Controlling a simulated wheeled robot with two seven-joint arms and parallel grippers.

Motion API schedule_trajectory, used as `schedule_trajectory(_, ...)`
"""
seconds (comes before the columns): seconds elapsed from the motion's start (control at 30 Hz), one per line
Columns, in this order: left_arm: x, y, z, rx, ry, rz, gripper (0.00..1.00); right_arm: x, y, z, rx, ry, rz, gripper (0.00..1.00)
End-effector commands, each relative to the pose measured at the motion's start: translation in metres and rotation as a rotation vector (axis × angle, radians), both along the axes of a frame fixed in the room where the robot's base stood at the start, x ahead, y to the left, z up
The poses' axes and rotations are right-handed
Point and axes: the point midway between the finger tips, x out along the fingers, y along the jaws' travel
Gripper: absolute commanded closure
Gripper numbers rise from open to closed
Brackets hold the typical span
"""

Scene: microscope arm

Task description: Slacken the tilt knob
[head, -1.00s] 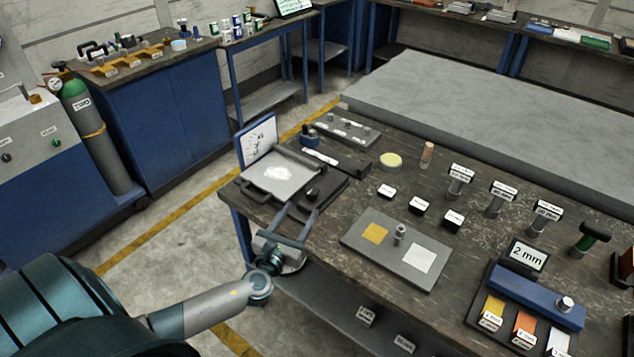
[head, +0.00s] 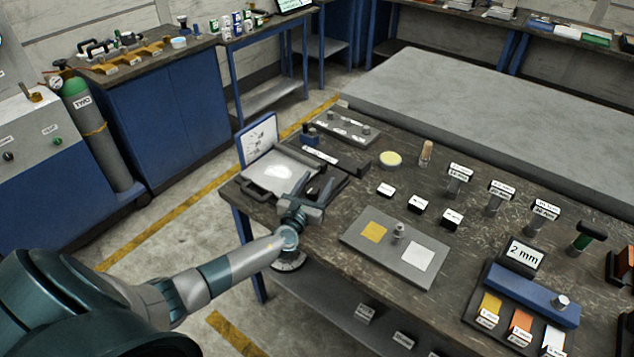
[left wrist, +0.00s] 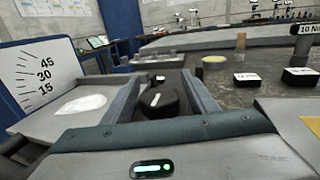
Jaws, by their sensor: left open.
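The tilt knob (left wrist: 157,101) is black with a white mark on top, in the middle of the left wrist view. It belongs to a tilting plate (head: 266,178) with a pale patch, at the table's left corner. An angle card marked 15, 30 and 45 (left wrist: 38,78) stands beside the plate; it also shows in the head view (head: 258,140). My left gripper (head: 317,183) is open, its fingers pointing over the knob's area. In the left wrist view the fingers (left wrist: 160,78) lie either side of the knob, with gaps; contact cannot be told. My right gripper is out of view.
A grey board (head: 396,247) with yellow and white squares lies right of the gripper. Small black labelled blocks (head: 418,205) and a yellow disc (head: 391,159) stand beyond it. A rack (head: 347,127) lies behind the plate. The table's front edge runs under my arm.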

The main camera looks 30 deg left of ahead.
Motion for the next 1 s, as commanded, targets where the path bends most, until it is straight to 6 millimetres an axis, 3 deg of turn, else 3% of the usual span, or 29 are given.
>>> schedule_trajectory(0.3,0.0013,0.0003,-0.0001,0.000,0.000,0.000,0.47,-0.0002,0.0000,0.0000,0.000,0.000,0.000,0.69)
schedule_trajectory(0.47,0.0012,0.0003,-0.0001,0.000,0.000,0.000,0.85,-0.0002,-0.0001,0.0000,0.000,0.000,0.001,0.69)
schedule_trajectory(0.5,0.0011,0.0003,-0.0001,0.000,0.000,0.000,0.88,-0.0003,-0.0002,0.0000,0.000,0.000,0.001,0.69)
schedule_trajectory(1.0,0.0004,0.0023,0.0012,-0.004,0.000,0.083,0.88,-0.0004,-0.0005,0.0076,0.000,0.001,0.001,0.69)
